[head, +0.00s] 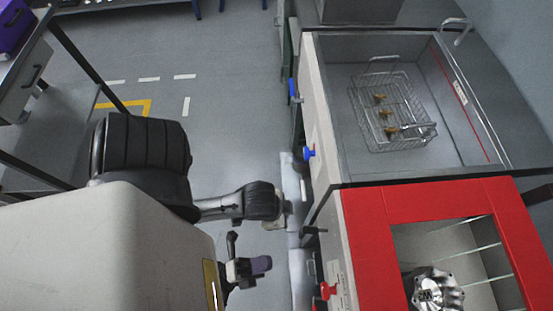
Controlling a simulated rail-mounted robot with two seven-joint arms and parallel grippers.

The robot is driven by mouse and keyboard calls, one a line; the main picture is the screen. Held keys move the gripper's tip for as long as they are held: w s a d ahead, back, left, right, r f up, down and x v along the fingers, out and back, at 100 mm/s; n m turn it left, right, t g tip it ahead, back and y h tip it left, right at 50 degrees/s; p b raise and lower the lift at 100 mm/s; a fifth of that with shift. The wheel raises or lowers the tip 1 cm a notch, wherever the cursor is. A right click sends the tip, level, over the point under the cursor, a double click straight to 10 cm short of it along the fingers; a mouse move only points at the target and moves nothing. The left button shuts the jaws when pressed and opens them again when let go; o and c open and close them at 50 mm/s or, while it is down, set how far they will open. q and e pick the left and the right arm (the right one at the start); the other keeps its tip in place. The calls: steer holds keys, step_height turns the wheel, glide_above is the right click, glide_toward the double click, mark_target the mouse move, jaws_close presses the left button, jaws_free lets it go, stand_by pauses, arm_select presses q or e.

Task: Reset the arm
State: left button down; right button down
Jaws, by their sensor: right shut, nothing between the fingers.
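My right gripper (279,217) is at the end of a black and grey arm, in the aisle just left of the bench front. It is small and partly hidden behind the dark wrist. Its fingers look closed, with nothing held. It is apart from the basket and the metal housing. My left gripper cannot be made out.
A grey sink (350,170) on the right holds a wire basket (372,144) with several brass parts. A red-framed bay (370,240) in front of it contains a machined metal housing (437,290). Blue and red knobs jut from the bench front. Floor at upper left is clear.

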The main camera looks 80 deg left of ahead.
steer(key=shift+v, duration=0.9)
